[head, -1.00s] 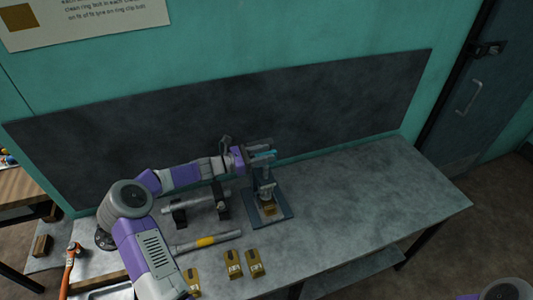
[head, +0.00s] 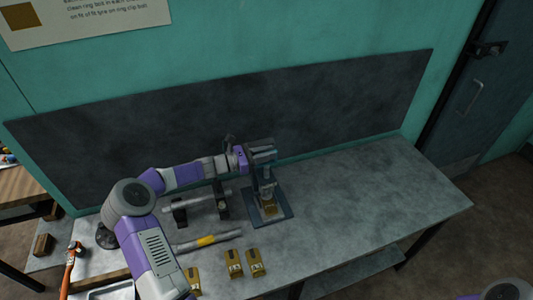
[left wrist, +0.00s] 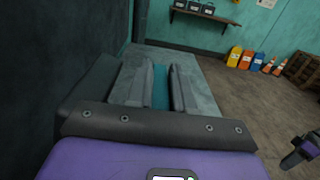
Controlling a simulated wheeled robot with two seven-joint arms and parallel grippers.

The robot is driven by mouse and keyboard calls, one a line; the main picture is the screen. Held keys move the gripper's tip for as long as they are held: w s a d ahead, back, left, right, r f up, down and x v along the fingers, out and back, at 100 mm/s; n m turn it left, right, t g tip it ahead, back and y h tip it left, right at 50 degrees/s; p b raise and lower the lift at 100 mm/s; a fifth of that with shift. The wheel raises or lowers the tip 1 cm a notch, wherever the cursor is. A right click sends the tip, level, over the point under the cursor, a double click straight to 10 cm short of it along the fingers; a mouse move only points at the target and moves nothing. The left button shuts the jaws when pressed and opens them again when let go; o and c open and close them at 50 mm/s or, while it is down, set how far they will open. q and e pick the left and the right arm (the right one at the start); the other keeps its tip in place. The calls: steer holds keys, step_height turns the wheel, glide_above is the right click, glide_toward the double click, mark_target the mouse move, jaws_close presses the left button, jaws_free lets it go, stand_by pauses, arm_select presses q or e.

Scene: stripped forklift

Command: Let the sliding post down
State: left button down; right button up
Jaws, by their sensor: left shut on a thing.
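The stand with the sliding post (head: 266,187) is upright on a blue-grey base plate (head: 287,215) on the bench. A brass-coloured block (head: 271,210) is on the plate under the post's lower end. I cannot tell whether the post touches it. My left gripper (head: 263,154) reaches in from the left at the top of the stand and is shut on the post's upper part. In the left wrist view, a teal piece (left wrist: 160,88) shows between the two fingers. The grip itself is partly hidden. At the right edge of that view is a purple and dark part of my right arm, its jaws unclear.
Left of the stand, a grey cylinder (head: 203,199) rests on black supports. A bar with a yellow band (head: 206,241) and several brass-coloured blocks (head: 234,263) lie in front. A dark panel (head: 330,105) stands behind. The bench's right side (head: 385,190) is clear.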

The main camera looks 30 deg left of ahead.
arm_select(q)
step_height(320, 180, down, 3)
steer(key=shift+f+b, duration=0.15)
steer(key=shift+b, duration=0.2)
steer(key=c, duration=1.1)
jaws_free()
steer(key=shift+s, duration=0.1)
steer(key=v, duration=0.7)
steer(key=shift+s+a, duration=0.1)
steer(key=shift+a, duration=0.1)
